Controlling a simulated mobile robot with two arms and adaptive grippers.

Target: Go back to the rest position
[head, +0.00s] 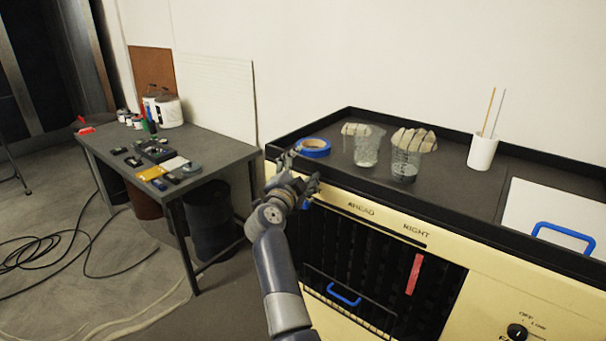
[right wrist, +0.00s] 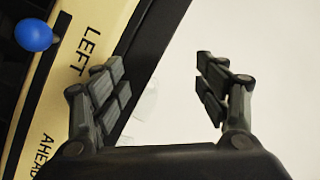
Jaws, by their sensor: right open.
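My right gripper (head: 293,170) is raised in front of the left front corner of the cream cabinet (head: 450,250). In the right wrist view my right gripper (right wrist: 160,88) has its fingers spread wide apart with nothing between them. A blue knob (right wrist: 33,35) and the printed words LEFT and AHEAD on the cabinet front show beyond the fingers. My left gripper is not in view.
On the cabinet's dark top are a blue tape roll (head: 314,147), two clear cups (head: 404,166) with pale pieces on top, and a white holder (head: 482,152) with sticks. A dark table (head: 225,150) with small items stands left. Black cables (head: 60,245) lie on the floor.

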